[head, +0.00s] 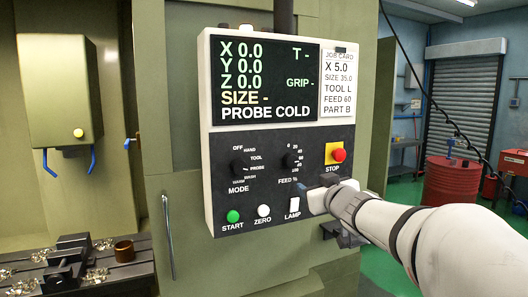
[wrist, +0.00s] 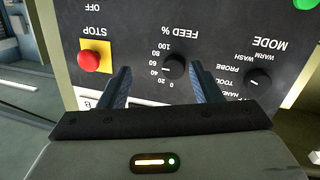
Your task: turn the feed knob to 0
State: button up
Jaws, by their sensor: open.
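The feed knob (head: 291,160) is a small round black knob on the dark control panel, with a 0 to 100 scale at its right in the head view. In the wrist view the panel appears upside down, and the feed knob (wrist: 174,68) shows between my two finger tips. My gripper (wrist: 161,70) is open, one finger on each side of the knob, with panel visible between fingers and knob. In the head view my gripper (head: 320,190) is at the panel's lower right, below and right of the knob.
The red stop button (head: 338,155) on its yellow plate sits right of the knob, near one finger. The mode knob (head: 238,165) is to the left. Start (head: 233,216), zero (head: 264,211) and lamp (head: 294,207) controls lie below. The screen (head: 262,80) reads PROBE COLD.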

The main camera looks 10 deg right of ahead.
aim_at(292, 163)
jog(key=w+a+r+y, duration=0.1)
jog(key=w, duration=0.2)
jog(key=w+a+r+n+p, duration=0.1)
jog(key=w, duration=0.1)
jog(key=w+a+r+y, duration=0.1)
jog(key=w, duration=0.2)
jog(key=shift+w+a+n+y, duration=0.3)
jog(key=shift+w+a+n, duration=0.05)
jog(key=shift+n, duration=0.05)
jog(key=shift+c, duration=0.4)
jog(key=c, duration=0.9)
